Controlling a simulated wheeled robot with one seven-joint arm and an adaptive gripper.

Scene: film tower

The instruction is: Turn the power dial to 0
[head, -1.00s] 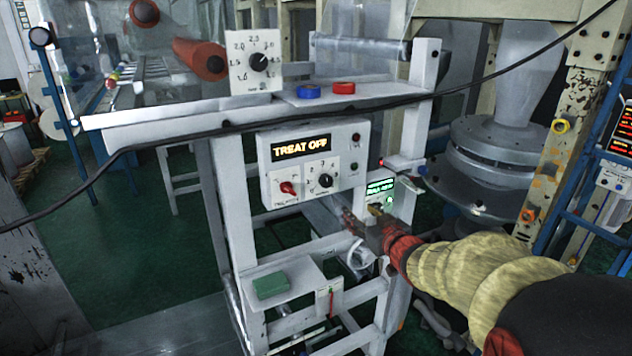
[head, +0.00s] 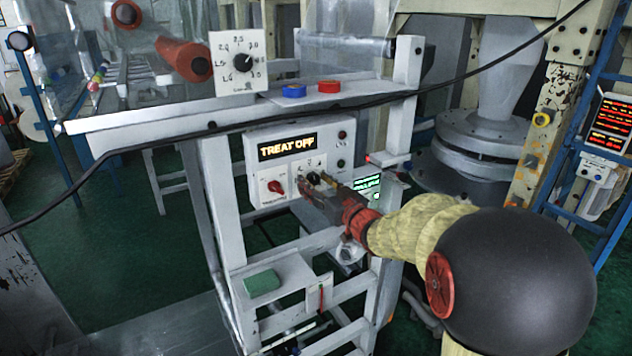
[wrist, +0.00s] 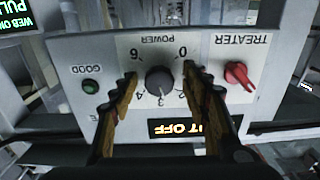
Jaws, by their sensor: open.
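The power dial is a round dark knob (wrist: 159,80) on a white plate in the wrist view, where the lettering appears upside down. Its 0 is at the upper right, 6 at the upper left and 3 at the bottom. A pale mark on the knob appears to point near the 3. My gripper (wrist: 160,76) is open, with one finger on each side of the knob. I cannot tell whether either finger touches it. In the head view my gripper (head: 313,187) is at the control box (head: 347,130) and partly hides the dial.
The red TREATER switch (wrist: 238,75) sits beside the power plate. A display (head: 287,147) reads TREAT OFF. A green GOOD light (wrist: 91,86) is on the box's other side. A larger dial plate (head: 238,63) stands above, and a black cable (head: 420,90) crosses the head view.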

